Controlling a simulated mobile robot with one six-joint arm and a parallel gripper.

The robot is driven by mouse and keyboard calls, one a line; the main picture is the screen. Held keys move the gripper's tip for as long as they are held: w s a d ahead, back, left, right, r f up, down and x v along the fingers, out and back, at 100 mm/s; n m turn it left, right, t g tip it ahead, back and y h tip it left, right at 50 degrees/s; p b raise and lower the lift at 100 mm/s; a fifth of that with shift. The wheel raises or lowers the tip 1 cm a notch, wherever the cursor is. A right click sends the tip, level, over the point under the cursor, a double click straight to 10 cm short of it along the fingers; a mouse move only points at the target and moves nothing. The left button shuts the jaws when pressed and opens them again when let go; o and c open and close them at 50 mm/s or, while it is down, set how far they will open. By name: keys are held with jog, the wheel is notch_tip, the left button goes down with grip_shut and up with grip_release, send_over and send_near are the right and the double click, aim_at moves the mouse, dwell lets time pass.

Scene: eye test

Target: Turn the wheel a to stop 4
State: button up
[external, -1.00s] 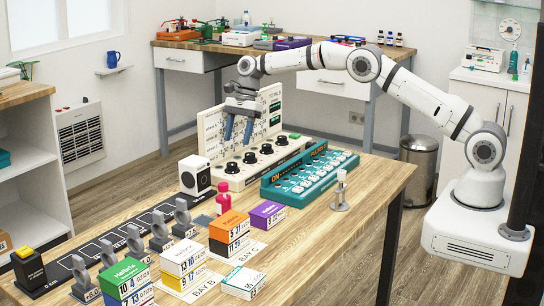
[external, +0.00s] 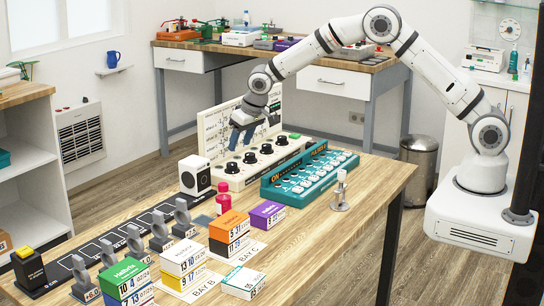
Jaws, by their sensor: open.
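The cream console (external: 232,180) stands on the wooden table with a row of several black wheels along its top. The nearest wheel (external: 231,167) is at the left end. Another wheel (external: 266,148) is further right. The letters and stop marks by the wheels are too small to read, so I cannot tell which is wheel a. My gripper (external: 241,141) is open and points down over the left part of the row, in front of the upright printed panel (external: 272,105). Its blue-grey fingers are just above the wheels. Whether they touch or surround one, I cannot tell.
A teal switch box (external: 310,174) stands right of the console. Colored label boxes (external: 230,228) and grey stands (external: 134,240) fill the front.

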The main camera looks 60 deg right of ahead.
aim_at(232, 164)
jog(key=shift+n, duration=0.4)
jog(key=p+x, duration=0.1)
jog(key=x, duration=0.6)
jog(key=shift+w+a+f, duration=0.1)
jog(key=shift+f, duration=0.2)
jog(key=c, duration=1)
jog(key=shift+o, duration=0.2)
